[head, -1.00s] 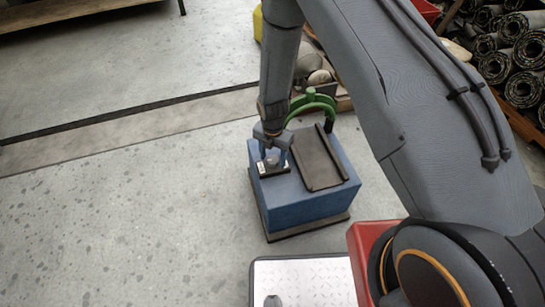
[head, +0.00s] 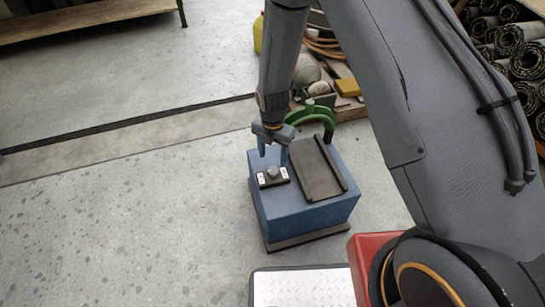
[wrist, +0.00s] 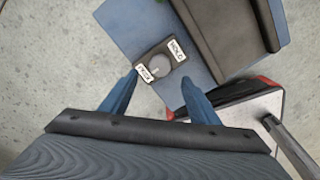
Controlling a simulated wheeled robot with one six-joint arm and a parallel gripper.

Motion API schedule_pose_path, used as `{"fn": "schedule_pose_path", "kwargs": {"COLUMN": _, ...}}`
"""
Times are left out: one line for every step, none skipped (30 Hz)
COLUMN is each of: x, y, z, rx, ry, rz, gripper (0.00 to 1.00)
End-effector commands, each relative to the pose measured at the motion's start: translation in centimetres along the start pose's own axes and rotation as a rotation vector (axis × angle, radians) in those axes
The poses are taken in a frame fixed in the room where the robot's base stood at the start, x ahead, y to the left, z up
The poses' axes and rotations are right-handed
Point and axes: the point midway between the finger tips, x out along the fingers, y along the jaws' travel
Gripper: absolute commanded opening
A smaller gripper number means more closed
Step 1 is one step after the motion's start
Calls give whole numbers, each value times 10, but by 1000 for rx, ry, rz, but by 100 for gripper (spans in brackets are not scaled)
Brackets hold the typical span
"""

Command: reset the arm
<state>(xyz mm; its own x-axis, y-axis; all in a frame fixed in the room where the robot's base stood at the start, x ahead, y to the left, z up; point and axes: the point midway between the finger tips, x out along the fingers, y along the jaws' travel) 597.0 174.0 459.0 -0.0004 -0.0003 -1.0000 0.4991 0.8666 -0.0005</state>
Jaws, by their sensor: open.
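My gripper (head: 272,150) is open and empty above the left part of a blue box (head: 305,212). Its two blue fingers (wrist: 150,95) also show in the wrist view, spread apart. Below the fingertips, on top of the box, is a small black panel with a round grey knob (head: 272,172) and two white labels. The fingers look clear of the knob.
A dark flanged plate (head: 318,168) covers the box's right top, with a green arch (head: 312,112) behind it. Dark sheet rolls (head: 525,60) lie at upper right. A metal-topped platform (head: 300,288) and red block (head: 368,258) stand in front. The floor at left (head: 110,230) is clear.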

Motion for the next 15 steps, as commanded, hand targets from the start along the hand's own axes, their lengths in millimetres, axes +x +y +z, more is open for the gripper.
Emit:
{"fn": "schedule_pose_path", "kwargs": {"x": 0, "y": 0, "z": 0, "rx": 0, "ry": 0, "rz": 0, "gripper": 55}}
{"fn": "schedule_pose_path", "kwargs": {"x": 0, "y": 0, "z": 0, "rx": 0, "ry": 0, "rz": 0, "gripper": 55}}
{"fn": "schedule_pose_path", "kwargs": {"x": 0, "y": 0, "z": 0, "rx": 0, "ry": 0, "rz": 0, "gripper": 55}}
{"fn": "schedule_pose_path", "kwargs": {"x": 0, "y": 0, "z": 0, "rx": 0, "ry": 0, "rz": 0, "gripper": 55}}
{"fn": "schedule_pose_path", "kwargs": {"x": 0, "y": 0, "z": 0, "rx": 0, "ry": 0, "rz": 0, "gripper": 55}}
{"fn": "schedule_pose_path", "kwargs": {"x": 0, "y": 0, "z": 0, "rx": 0, "ry": 0, "rz": 0, "gripper": 55}}
{"fn": "schedule_pose_path", "kwargs": {"x": 0, "y": 0, "z": 0, "rx": 0, "ry": 0, "rz": 0, "gripper": 55}}
{"fn": "schedule_pose_path", "kwargs": {"x": 0, "y": 0, "z": 0, "rx": 0, "ry": 0, "rz": 0, "gripper": 55}}
{"fn": "schedule_pose_path", "kwargs": {"x": 0, "y": 0, "z": 0, "rx": 0, "ry": 0, "rz": 0, "gripper": 55}}
{"fn": "schedule_pose_path", "kwargs": {"x": 0, "y": 0, "z": 0, "rx": 0, "ry": 0, "rz": 0, "gripper": 55}}
{"fn": "schedule_pose_path", "kwargs": {"x": 0, "y": 0, "z": 0, "rx": 3, "ry": 0, "rz": 0, "gripper": 55}}
{"fn": "schedule_pose_path", "kwargs": {"x": -3, "y": 0, "z": 0, "rx": 11, "ry": 0, "rz": 1, "gripper": 55}}
{"fn": "schedule_pose_path", "kwargs": {"x": -6, "y": 0, "z": 1, "rx": 23, "ry": -1, "rz": 1, "gripper": 55}}
{"fn": "schedule_pose_path", "kwargs": {"x": -10, "y": -1, "z": 1, "rx": 42, "ry": -1, "rz": 2, "gripper": 55}}
{"fn": "schedule_pose_path", "kwargs": {"x": -19, "y": -2, "z": 1, "rx": 77, "ry": -1, "rz": 3, "gripper": 55}}
